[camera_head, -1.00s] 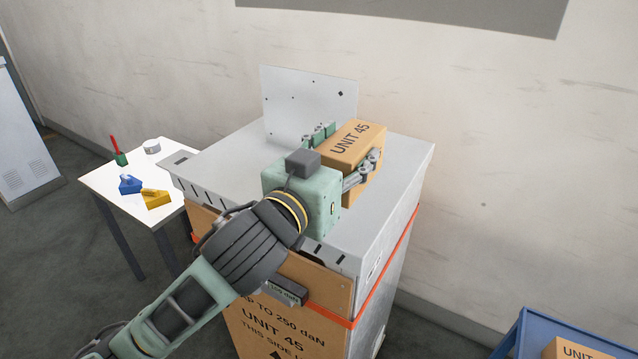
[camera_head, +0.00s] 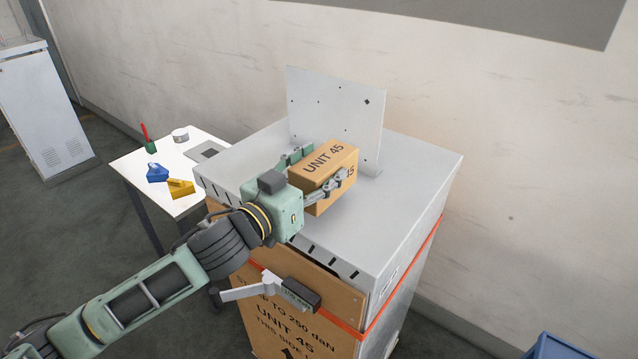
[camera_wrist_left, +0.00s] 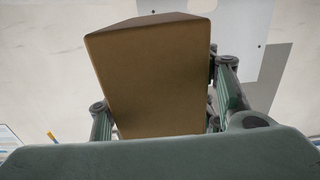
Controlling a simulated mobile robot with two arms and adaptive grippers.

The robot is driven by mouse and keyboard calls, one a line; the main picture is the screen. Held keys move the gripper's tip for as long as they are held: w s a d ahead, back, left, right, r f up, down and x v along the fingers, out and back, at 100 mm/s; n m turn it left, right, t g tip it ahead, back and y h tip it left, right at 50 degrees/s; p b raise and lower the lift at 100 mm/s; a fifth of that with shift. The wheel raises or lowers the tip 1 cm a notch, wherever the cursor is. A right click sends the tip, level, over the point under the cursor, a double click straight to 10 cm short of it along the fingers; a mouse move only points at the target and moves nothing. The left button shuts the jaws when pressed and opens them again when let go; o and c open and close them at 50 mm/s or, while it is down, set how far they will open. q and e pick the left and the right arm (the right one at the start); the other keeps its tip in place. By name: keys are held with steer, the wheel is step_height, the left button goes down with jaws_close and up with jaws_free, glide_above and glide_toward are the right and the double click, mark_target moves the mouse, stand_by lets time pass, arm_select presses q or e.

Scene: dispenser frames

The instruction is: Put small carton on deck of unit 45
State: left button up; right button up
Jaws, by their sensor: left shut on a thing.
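The small carton (camera_head: 324,167) is brown and marked UNIT 45. My left gripper (camera_head: 318,170) is shut on it, with one finger on each side. In the left wrist view the carton (camera_wrist_left: 155,80) fills the middle between the fingers. The carton is over the grey deck (camera_head: 400,185) of unit 45, in front of the upright metal plate (camera_head: 335,110). Whether its underside touches the deck or is a little above it, I cannot tell. My right gripper is not in view.
The unit's brown front panel (camera_head: 290,325) and orange strap (camera_head: 420,260) are below the deck. A white side table (camera_head: 150,178) with several small coloured items stands to the left. A blue container (camera_head: 560,346) is at the lower right. The deck's right part is clear.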

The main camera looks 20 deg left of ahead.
arm_select(q)
steer(key=shift+s+f+p, duration=0.1)
steer(key=shift+f+p, duration=0.3)
steer(key=shift+f, duration=1.6)
steer(key=o, duration=1.1)
steer(key=shift+f, duration=0.15)
steer(key=o, duration=0.4)
